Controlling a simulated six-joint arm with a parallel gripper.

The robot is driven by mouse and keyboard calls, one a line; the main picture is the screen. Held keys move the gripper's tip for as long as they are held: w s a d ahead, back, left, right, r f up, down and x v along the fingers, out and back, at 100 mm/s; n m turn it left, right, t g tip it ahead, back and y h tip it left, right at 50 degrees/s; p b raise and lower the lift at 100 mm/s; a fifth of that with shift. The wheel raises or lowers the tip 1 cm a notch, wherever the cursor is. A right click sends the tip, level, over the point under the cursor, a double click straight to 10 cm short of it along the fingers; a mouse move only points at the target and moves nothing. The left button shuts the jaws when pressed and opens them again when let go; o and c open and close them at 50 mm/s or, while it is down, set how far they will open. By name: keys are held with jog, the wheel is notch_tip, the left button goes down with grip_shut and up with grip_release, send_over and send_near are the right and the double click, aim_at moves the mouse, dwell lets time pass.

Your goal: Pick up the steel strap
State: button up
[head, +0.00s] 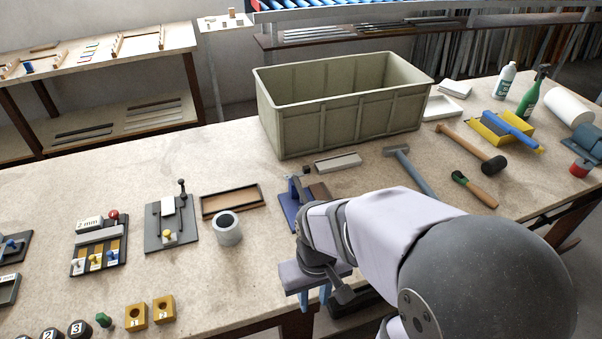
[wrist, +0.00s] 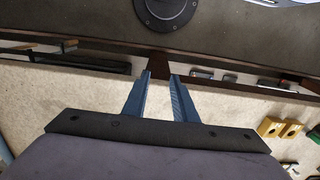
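I cannot pick out the steel strap with certainty in either view. My gripper (head: 314,297) hangs over the front edge of the bench, below and left of my pale forearm. Its two blue fingers also show in the wrist view (wrist: 158,88), spread apart with nothing between them. My arm hides part of the bench's front edge and whatever lies behind it.
The bench (head: 270,240) holds a large olive crate (head: 290,127), a brown tray (head: 231,200), a grey cup (head: 227,229), a blue vise-like fixture (head: 289,205), a hammer (head: 408,170) and a mallet (head: 470,145). Yellow numbered blocks (head: 150,313) stand at the front. Bare bench lies left of the crate.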

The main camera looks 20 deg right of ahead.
jog(key=w+r+p, duration=0.7)
jog(key=r+p, duration=0.5)
jog(key=r, duration=0.2)
jog(key=t+b, duration=0.4)
jog(key=b, duration=0.8)
send_near(307, 167)
jog(key=shift+a+f+t, duration=0.2)
jog(key=shift+f+t, duration=0.1)
jog(key=shift+f, duration=0.25)
jog(key=shift+f+p, duration=0.1)
jog(key=shift+p, duration=0.2)
jog(key=shift+p+x, duration=1.65)
jog(key=shift+x, duration=1.9)
